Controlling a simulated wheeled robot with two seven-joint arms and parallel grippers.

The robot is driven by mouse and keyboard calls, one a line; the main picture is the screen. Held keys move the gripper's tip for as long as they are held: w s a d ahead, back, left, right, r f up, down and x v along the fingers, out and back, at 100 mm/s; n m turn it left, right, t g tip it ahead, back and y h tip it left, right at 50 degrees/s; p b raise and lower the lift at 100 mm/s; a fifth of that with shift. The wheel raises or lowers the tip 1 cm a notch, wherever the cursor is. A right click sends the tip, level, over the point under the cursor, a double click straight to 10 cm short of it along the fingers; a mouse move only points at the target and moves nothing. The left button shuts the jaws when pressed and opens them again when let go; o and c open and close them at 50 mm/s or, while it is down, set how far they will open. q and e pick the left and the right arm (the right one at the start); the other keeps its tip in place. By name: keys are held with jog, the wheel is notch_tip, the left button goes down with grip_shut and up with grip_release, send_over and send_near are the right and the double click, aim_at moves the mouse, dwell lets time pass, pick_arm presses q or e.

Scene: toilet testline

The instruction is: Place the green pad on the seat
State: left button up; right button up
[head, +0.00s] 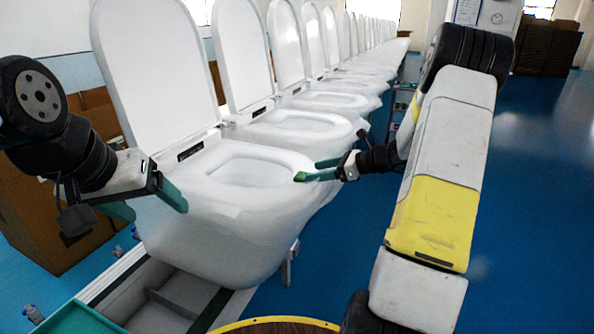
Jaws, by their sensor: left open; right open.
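The nearest white toilet has its lid (160,65) raised and its oval seat (215,185) exposed. A small bright green patch, apparently the green pad (301,177), shows at the seat's right rim. It meets the tip of my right gripper's lower finger, so I cannot tell its full outline or whether it touches the seat. My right gripper (314,170) is open at that rim, its teal fingers pointing left. My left gripper (153,204) is open and empty in front of the toilet's left side, its teal fingers apart.
More white toilets with raised lids (242,50) run back in a row. Brown boxes (45,215) stand at the left. A teal tray (82,319) and a grey frame (130,300) are at the lower left. Blue floor (540,220) is open at the right.

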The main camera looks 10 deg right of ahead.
jog(key=v, duration=0.7)
jog(key=s+a+r+n+g+h, duration=0.4)
jog(key=s+a+r+n, duration=0.4)
jog(key=s+a+n, duration=0.45)
jog(key=s+r+n+t+h, duration=0.1)
jog(key=s+n+h, duration=0.1)
jog(key=s+n, duration=0.4)
jog(key=s+a+r+n+t+h, duration=0.1)
jog(key=s+r+n+h, duration=0.1)
jog(key=s+n, duration=0.5)
jog(key=shift+s+a+r+t+h, duration=0.3)
jog(key=shift+s+r+t+h, duration=0.15)
jog(key=shift+s, duration=0.3)
jog(key=shift+f, duration=0.1)
